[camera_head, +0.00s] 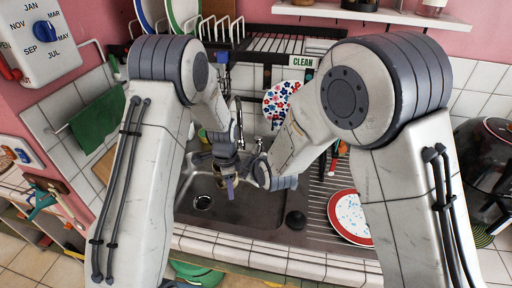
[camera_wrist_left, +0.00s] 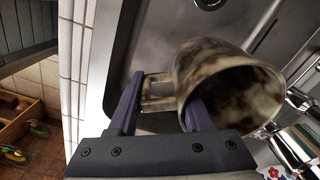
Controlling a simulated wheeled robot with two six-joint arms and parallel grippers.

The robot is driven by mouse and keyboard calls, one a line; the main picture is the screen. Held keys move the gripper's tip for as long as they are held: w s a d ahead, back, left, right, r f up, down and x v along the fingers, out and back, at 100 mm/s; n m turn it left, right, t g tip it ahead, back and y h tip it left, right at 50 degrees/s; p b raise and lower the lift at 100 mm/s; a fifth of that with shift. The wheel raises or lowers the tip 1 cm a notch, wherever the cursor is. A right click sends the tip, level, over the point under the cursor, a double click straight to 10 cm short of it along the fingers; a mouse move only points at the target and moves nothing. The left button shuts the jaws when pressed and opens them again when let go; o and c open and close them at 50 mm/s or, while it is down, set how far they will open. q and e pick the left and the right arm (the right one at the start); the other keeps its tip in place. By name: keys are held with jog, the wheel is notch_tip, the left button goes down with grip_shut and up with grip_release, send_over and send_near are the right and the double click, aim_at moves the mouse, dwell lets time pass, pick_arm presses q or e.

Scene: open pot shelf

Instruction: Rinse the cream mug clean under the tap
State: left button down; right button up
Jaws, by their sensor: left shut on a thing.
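The cream mug (camera_wrist_left: 222,72) shows in the left wrist view, tilted, with its dark mouth toward the right. Brown stains cover its outside and inside. My left gripper (camera_wrist_left: 163,112) is shut on it, with the handle (camera_wrist_left: 157,88) between the purple fingers. In the head view my left gripper (camera_head: 230,186) is over the sink basin (camera_head: 240,208), and I cannot make out the mug clearly there. The tap (camera_head: 239,125) stands behind the basin, beyond my left wrist. My right arm reaches in from the right; its fingers are not visible. No running water can be made out.
A red-rimmed plate (camera_head: 349,218) lies on the ribbed drainer right of the basin, near a round black object (camera_head: 296,220). A flower-patterned plate (camera_head: 280,100) stands behind under the CLEAN sign (camera_head: 302,62). A dark pot (camera_head: 484,150) stands far right. The basin's front left is free.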

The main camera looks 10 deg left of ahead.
jog(key=w+f+n+t, duration=0.3)
jog(key=w+f+t, duration=0.1)
jog(key=w+f, duration=0.25)
jog(key=n+t+y, duration=0.1)
jog(key=n+t, duration=0.3)
send_near(255, 149)
jog(key=x, duration=1)
jog(key=shift+a+f, duration=0.1)
jog(key=shift+f, duration=0.25)
grip_shut()
dwell(0.6)
